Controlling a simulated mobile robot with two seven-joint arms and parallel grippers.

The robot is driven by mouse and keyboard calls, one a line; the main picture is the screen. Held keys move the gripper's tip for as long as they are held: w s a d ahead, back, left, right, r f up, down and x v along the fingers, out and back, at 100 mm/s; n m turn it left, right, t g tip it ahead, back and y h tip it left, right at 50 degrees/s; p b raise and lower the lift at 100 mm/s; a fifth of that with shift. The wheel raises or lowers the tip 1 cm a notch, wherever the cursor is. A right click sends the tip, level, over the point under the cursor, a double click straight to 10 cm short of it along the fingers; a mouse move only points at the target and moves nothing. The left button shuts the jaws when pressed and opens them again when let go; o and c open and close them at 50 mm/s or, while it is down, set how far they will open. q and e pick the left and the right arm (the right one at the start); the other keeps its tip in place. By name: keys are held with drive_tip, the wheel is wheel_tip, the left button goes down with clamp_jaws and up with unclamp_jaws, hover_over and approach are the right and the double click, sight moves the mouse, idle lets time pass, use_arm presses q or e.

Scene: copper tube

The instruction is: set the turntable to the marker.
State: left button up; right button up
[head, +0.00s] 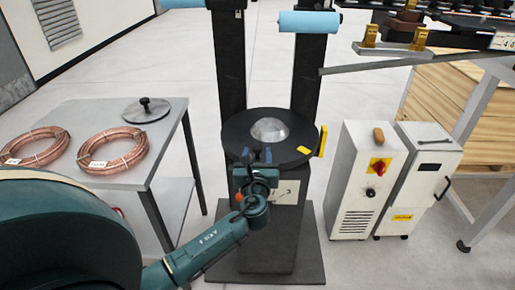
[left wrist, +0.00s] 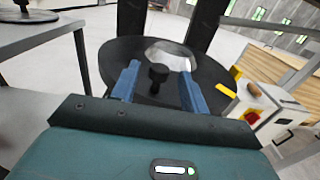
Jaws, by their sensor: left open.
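The turntable (head: 240,130) is a black disc on a dark pedestal, with a shiny metal dome (head: 270,129) in its middle. A yellow patch (head: 304,150) lies on its right front part. An upright yellow marker (head: 322,141) stands close by at the right rim. In the left wrist view a black knob (left wrist: 158,73) rises from the disc (left wrist: 115,50). My left gripper (head: 258,155) is over the front edge of the disc, open, with its blue fingers (left wrist: 159,84) on either side of the knob. Contact with the knob cannot be told. My right gripper is out of view.
A grey table (head: 165,165) at left holds copper coils (head: 115,150) and a lidded disc (head: 146,110). White cabinets (head: 357,190) stand close at right. Black posts with blue rollers (head: 310,22) rise behind the turntable. A wooden crate is at far right.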

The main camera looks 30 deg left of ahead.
sight(257, 150)
use_arm(q)
drive_tip(key=shift+x, duration=1.75)
clamp_jaws()
